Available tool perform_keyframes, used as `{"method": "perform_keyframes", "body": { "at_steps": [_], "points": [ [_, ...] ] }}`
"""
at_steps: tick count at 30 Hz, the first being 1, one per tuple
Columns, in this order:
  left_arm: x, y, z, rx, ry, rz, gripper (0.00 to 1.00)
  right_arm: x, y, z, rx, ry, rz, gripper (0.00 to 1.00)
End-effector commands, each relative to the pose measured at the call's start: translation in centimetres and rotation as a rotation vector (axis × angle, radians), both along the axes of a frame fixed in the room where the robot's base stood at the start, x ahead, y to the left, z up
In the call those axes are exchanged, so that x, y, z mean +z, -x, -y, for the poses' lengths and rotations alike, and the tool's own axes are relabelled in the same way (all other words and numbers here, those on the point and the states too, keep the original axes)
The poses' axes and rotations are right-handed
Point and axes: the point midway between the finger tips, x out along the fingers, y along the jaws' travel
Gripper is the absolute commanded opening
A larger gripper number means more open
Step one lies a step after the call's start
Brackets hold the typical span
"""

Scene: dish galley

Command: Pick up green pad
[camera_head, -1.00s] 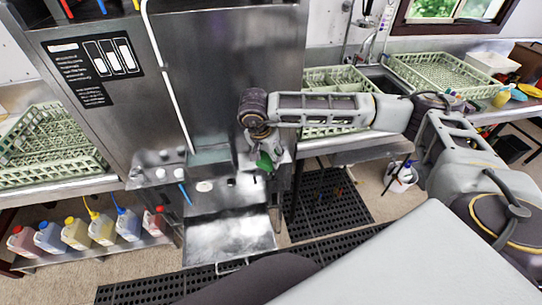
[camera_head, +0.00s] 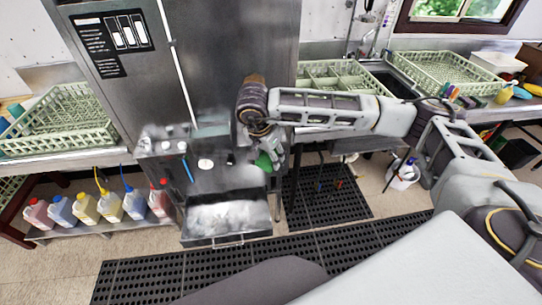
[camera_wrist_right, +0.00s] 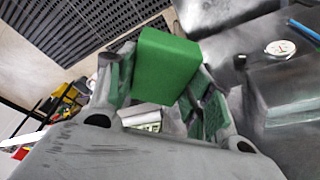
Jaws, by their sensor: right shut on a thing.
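The green pad (camera_wrist_right: 165,66) is a small green block between the fingers of my right gripper (camera_wrist_right: 163,92) in the right wrist view. The fingers are shut on it, and its far end sticks out past them. In the head view the right gripper (camera_head: 270,158) hangs in front of the steel machine, with the green pad (camera_head: 264,161) showing at its fingertips. The pad is clear of any surface as far as I can see. My left gripper is not in view.
A steel machine (camera_head: 240,50) with an open drawer (camera_head: 228,218) stands close to the right gripper. Green dish racks (camera_head: 62,122) sit on the counters at both sides. Several coloured jugs (camera_head: 85,207) line a low shelf. Black mats (camera_head: 325,195) cover the floor.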

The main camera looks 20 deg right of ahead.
Motion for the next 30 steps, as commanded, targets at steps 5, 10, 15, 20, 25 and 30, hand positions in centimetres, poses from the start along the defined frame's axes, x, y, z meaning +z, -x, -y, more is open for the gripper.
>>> {"method": "perform_keyframes", "body": {
  "at_steps": [5, 10, 15, 20, 25, 30],
  "points": [
    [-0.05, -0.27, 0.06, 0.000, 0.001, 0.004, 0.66, 0.03, 0.01, -0.08, -0.001, 0.000, 0.000, 0.36],
    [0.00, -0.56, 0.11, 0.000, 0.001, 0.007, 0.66, 0.04, 0.01, -0.08, 0.000, 0.000, 0.000, 0.36],
    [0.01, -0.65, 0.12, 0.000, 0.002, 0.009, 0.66, 0.03, 0.01, -0.06, 0.000, 0.000, 0.000, 0.36],
    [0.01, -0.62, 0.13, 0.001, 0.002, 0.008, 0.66, 0.03, 0.01, -0.06, 0.000, 0.000, 0.000, 0.37],
    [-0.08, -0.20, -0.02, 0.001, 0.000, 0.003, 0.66, -0.06, 0.00, -0.04, -0.001, 0.000, -0.001, 0.32],
    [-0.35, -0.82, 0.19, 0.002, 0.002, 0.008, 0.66, -0.74, -0.10, 0.13, -0.007, 0.000, -0.002, 0.32]
  ]
}}
